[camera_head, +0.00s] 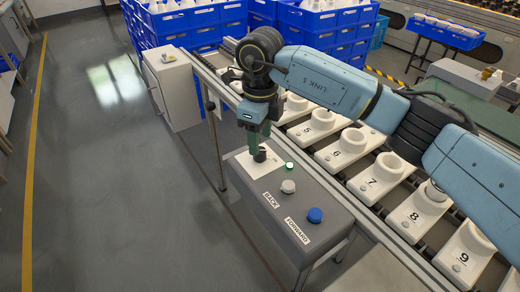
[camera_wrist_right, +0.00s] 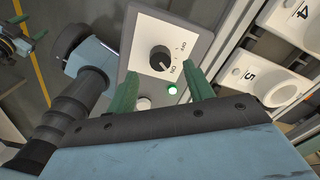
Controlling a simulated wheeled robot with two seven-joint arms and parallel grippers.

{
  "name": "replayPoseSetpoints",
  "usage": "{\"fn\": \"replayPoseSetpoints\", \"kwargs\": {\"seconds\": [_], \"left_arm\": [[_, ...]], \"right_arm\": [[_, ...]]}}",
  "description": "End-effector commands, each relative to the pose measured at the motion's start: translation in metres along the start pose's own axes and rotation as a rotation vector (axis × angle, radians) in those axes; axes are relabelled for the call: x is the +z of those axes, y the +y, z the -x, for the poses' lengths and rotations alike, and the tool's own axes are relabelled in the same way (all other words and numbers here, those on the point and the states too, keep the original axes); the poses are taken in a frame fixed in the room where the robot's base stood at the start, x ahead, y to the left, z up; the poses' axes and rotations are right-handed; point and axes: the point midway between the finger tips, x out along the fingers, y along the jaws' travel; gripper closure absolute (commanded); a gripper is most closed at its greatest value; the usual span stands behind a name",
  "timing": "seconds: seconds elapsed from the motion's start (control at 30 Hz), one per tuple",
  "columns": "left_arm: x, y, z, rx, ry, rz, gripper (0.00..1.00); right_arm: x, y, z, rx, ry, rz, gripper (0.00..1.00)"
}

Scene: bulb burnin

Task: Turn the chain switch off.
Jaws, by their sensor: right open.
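The chain switch is a dark round knob (camera_wrist_right: 160,60) on a white plate (camera_wrist_right: 140,30), with OFF and ON printed beside it in the right wrist view. Its white mark points towards ON. A green lamp (camera_wrist_right: 172,89) beside it glows. My right gripper (camera_head: 261,150) points down over the plate in the head view. Its green fingers are open, one on each side of the knob in the wrist view; contact with the knob cannot be made out. A small dark part with a green tip (camera_wrist_right: 40,36) at the wrist view's left edge looks like my left gripper, too small to read.
The grey control box (camera_head: 318,210) also carries a grey BACK button (camera_head: 288,187) and a blue FORWARD button (camera_head: 315,215). Numbered white holders (camera_head: 381,174) line the conveyor on the right. Blue crates (camera_head: 180,22) stand behind. The floor on the left is clear.

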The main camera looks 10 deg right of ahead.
Motion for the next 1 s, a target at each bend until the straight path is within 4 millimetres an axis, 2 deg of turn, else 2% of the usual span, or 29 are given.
{"fn": "replayPoseSetpoints", "kwargs": {"seconds": [0.03,0.1,0.23,0.6,0.93,1.0], "left_arm": [[-0.002,0.002,0.004,0.003,0.006,0.001,0.48],[-0.005,0.004,0.01,0.006,0.009,0.002,0.48],[-0.008,0.006,0.018,0.01,0.013,0.003,0.48],[-0.01,0.007,0.022,0.012,0.016,0.004,0.48],[-0.01,0.007,0.022,0.012,0.017,0.003,0.48],[-0.01,0.007,0.022,0.012,0.017,0.003,0.48]], "right_arm": [[0.0,0.001,-0.011,0.002,0.0,0.0,0.48],[0.0,0.001,-0.021,0.002,0.0,0.0,0.48],[0.0,0.001,-0.033,0.001,0.0,0.0,0.48],[0.001,0.0,-0.037,0.0,-0.001,0.001,0.48],[0.0,0.0,-0.037,0.0,-0.001,0.0,0.9],[0.0,0.0,-0.037,0.0,-0.001,0.001,0.92]]}}
